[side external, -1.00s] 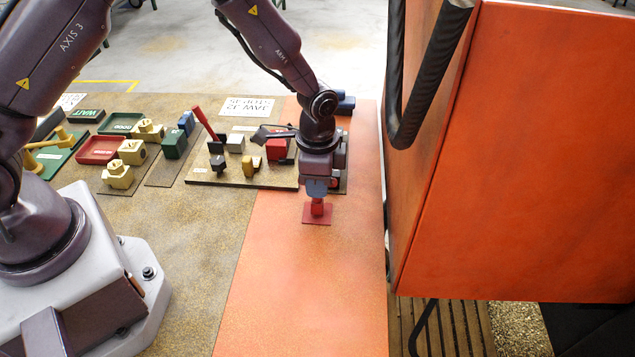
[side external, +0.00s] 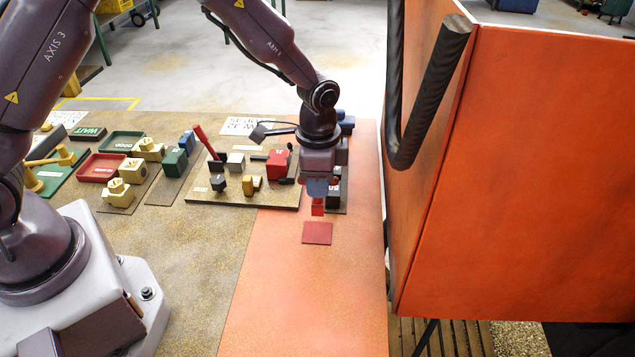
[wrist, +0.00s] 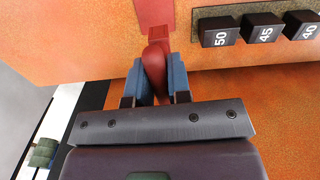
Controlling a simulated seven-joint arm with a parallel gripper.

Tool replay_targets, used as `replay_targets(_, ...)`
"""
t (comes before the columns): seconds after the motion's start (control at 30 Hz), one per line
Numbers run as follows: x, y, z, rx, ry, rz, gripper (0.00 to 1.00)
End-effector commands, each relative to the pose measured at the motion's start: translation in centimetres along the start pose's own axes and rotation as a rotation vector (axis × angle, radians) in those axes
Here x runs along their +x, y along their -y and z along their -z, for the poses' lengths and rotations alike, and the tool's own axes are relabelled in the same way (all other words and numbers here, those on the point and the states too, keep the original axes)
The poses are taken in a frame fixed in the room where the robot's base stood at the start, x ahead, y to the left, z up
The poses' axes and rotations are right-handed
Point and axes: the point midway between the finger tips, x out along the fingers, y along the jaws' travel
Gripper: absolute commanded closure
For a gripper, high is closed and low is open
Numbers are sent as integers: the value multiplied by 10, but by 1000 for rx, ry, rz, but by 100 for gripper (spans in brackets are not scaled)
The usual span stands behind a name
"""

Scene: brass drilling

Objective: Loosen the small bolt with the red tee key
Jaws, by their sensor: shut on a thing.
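My gripper (side external: 317,190) is shut on a red piece (side external: 317,208), which I take to be the red tee key, and holds it above the orange mat. In the wrist view the red piece (wrist: 155,65) stands between the blue fingers of my gripper (wrist: 155,80). A flat red square (side external: 317,233) lies on the mat just below and in front of it, and the two look apart. The lower end of the held piece is hard to make out. I cannot pick out the small bolt in either view.
Black blocks (wrist: 220,31) marked 50, 45 and 40 stand near the held piece. A board (side external: 235,196) with a red block (side external: 279,164) and a red lever (side external: 206,141) lies left of my gripper. A large orange cabinet (side external: 520,180) rises at right. The front mat (side external: 290,300) is clear.

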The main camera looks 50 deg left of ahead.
Motion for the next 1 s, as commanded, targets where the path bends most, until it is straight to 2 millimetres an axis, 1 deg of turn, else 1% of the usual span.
replay_targets(0.07,-1,17,0,-100,0,3,100)
replay_targets(0.17,-4,50,-1,-316,-1,5,100)
replay_targets(0.2,-5,67,-3,-425,0,6,100)
replay_targets(0.27,-8,94,-8,-606,0,6,100)
replay_targets(0.3,-10,113,-13,-731,0,6,100)
replay_targets(0.37,-13,140,-21,-921,0,5,100)
replay_targets(0.4,-15,157,-28,-1043,1,5,100)
replay_targets(0.5,-21,194,-45,-1318,0,5,100)
replay_targets(0.6,-26,221,-60,-1536,-1,2,100)
replay_targets(0.7,-30,238,-72,-1686,-2,2,100)
replay_targets(0.8,-32,247,-79,-1772,-3,0,100)
replay_targets(0.9,-31,250,-81,-1806,-1,0,100)
replay_targets(1.0,-25,251,-81,-1810,-1,0,100)
